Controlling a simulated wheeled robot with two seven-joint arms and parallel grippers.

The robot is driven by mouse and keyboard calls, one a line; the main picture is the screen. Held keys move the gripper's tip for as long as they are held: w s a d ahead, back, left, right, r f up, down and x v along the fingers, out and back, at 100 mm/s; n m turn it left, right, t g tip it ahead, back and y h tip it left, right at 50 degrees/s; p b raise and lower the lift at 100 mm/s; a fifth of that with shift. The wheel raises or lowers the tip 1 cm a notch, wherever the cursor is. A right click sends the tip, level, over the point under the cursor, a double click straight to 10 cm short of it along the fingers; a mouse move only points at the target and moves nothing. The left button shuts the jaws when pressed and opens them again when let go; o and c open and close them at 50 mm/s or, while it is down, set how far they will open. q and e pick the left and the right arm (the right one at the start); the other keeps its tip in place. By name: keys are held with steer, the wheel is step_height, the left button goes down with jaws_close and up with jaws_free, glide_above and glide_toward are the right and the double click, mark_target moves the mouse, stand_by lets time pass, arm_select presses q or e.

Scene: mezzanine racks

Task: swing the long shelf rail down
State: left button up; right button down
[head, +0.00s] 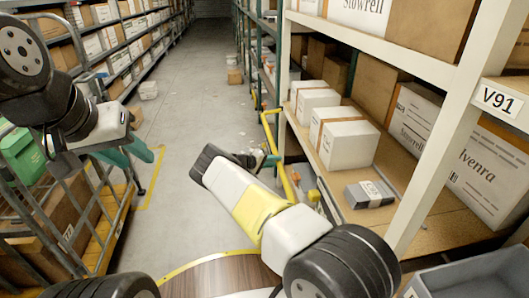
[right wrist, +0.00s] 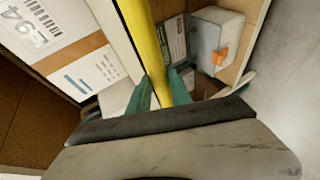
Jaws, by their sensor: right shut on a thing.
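The long yellow rail (head: 282,170) runs along the front of the right-hand shelf rack, with its bent upper part near the white post. My right arm reaches forward to it, and my right gripper (head: 268,160) is at the rail, partly hidden behind my own wrist. In the right wrist view, the rail (right wrist: 143,40) passes between the two teal fingers (right wrist: 164,88), which are shut on it. My left gripper (head: 138,162) is on the left beside the wire cart, its teal fingers apart and empty.
The right-hand rack holds white cartons (head: 345,143) and a small grey box (head: 368,194) on its wooden shelf. A wire cart (head: 65,215) with a green bin (head: 22,148) stands at left. The grey aisle floor (head: 190,100) between is mostly clear.

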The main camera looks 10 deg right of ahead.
steer(key=shift+s+d+f, duration=0.1)
steer(key=shift+s+f, duration=0.15)
steer(key=shift+f, duration=0.35)
steer(key=shift+s+f, duration=0.2)
steer(key=shift+f, duration=0.35)
steer(key=c, duration=1.2)
jaws_free()
steer(key=shift+w+d+f, duration=0.1)
steer(key=shift+w+f, duration=0.05)
steer(key=v, duration=0.8)
steer(key=shift+w+r, duration=0.2)
steer(key=shift+r, duration=0.15)
